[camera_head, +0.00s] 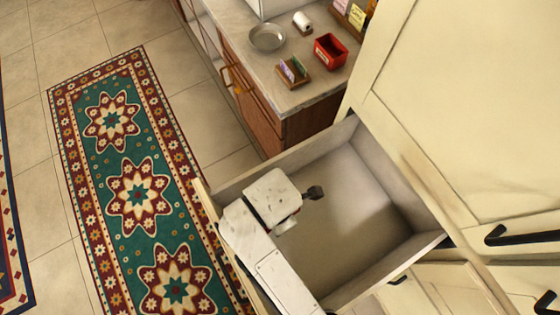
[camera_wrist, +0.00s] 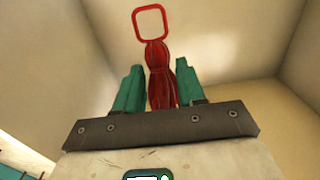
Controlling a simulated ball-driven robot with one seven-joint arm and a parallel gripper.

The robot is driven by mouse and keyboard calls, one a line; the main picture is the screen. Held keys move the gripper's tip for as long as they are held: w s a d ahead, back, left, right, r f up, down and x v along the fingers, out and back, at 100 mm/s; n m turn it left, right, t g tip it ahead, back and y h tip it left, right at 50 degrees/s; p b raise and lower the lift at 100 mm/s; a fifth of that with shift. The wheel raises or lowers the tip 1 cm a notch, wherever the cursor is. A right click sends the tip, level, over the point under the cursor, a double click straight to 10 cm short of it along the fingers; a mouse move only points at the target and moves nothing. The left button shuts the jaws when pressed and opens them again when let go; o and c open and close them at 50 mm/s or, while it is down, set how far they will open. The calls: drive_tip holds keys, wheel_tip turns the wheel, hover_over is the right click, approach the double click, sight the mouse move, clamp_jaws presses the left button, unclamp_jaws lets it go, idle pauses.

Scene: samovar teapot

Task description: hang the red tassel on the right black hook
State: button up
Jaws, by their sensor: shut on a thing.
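The red tassel (camera_wrist: 158,85) is in the wrist view, between the two teal fingers of my gripper (camera_wrist: 160,76). Its square red loop (camera_wrist: 149,22) stands clear beyond the fingertips. My gripper is shut on the tassel's body. In the head view my gripper (camera_head: 313,193) is over the open drawer, and I cannot make out the tassel there. No black hook can be clearly identified; black bar-shaped fittings (camera_head: 520,238) show on the cream cupboard at the right.
The open drawer (camera_head: 375,165) surrounds my arm, with walls close by. Above it a cream cupboard (camera_head: 480,100) stands at the right. The counter (camera_head: 262,88) holds a metal bowl (camera_head: 267,37), a red box (camera_head: 330,51) and small items. A patterned rug (camera_head: 140,190) lies on open floor at the left.

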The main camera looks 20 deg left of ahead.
wheel_tip(320, 180, down, 6)
drive_tip(key=shift+r, duration=0.25)
drive_tip(key=shift+f+p, duration=0.25)
drive_tip(key=shift+p, duration=0.2)
drive_tip(key=shift+f, duration=0.5)
drive_tip(key=shift+f, duration=0.15)
drive_tip(key=o, duration=1.1)
drive_tip(key=shift+f+b, duration=0.25)
drive_tip(key=shift+b, duration=0.4)
drive_tip(key=r, duration=1.1)
drive_tip(key=shift+s+a+r, duration=0.15)
drive_tip(key=shift+s, duration=0.05)
